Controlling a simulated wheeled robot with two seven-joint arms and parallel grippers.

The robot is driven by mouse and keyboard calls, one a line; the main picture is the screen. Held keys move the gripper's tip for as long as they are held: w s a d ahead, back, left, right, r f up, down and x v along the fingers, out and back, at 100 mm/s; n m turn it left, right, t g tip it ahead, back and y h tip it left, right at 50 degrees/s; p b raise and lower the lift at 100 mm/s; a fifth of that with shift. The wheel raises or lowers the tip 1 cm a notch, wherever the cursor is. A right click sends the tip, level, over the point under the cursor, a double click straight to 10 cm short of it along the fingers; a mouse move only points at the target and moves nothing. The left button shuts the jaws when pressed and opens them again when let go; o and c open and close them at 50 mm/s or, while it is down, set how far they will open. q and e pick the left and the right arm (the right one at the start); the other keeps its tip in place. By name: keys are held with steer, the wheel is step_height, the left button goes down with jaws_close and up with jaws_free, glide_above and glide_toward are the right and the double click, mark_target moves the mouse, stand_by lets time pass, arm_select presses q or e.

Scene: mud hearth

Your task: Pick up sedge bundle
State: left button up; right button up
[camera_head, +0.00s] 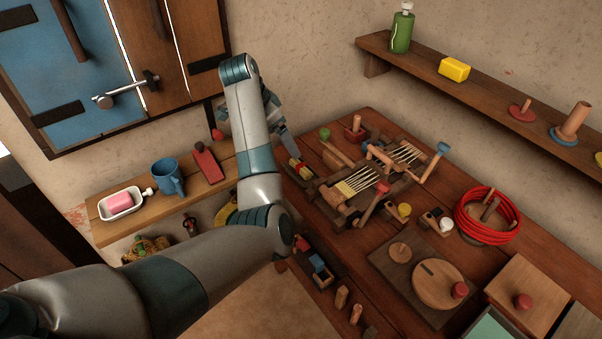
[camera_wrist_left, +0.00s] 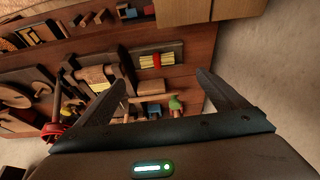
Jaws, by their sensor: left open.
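A small yellow bundle with a red band, which looks like the sedge bundle (camera_head: 300,169), lies at the back left end of the wooden table. In the left wrist view the bundle (camera_wrist_left: 157,61) lies in a dark tray or holder, between and beyond the fingertips. My left gripper (camera_head: 289,148) hangs over that end of the table, close to the bundle. In the left wrist view my left gripper (camera_wrist_left: 161,78) is open, with nothing between its fingers. I cannot tell exactly how high it is above the bundle. My right gripper is not in view.
A small loom (camera_head: 358,185) stands right of the bundle, near a green-topped peg (camera_head: 324,133). A red cord coil (camera_head: 487,215) lies farther right. A side shelf holds a blue mug (camera_head: 168,177) and a soap dish (camera_head: 121,204). A wall shelf (camera_head: 470,97) runs above the table.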

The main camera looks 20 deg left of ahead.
arm_select(q)
steer(key=p, duration=0.2)
glide_above(300, 165)
steer(key=s+a, duration=0.2)
steer(key=f, duration=0.8)
steer(key=shift+w+a+f, duration=0.1)
steer(key=shift+w+f, duration=0.05)
steer(key=shift+w, duration=0.1)
steer(key=shift+w+d+f+p, duration=0.15)
steer(key=shift+d+f+p, duration=0.2)
steer(key=shift+f, duration=0.15)
steer(key=p+x, duration=0.1)
steer(key=x, duration=0.2)
steer(key=shift+d+r, duration=0.1)
steer(key=shift+d, duration=0.05)
steer(key=shift+w+f, duration=0.15)
steer(key=shift+f, duration=0.4)
steer(key=shift+d, duration=0.1)
steer(key=c, duration=1.1)
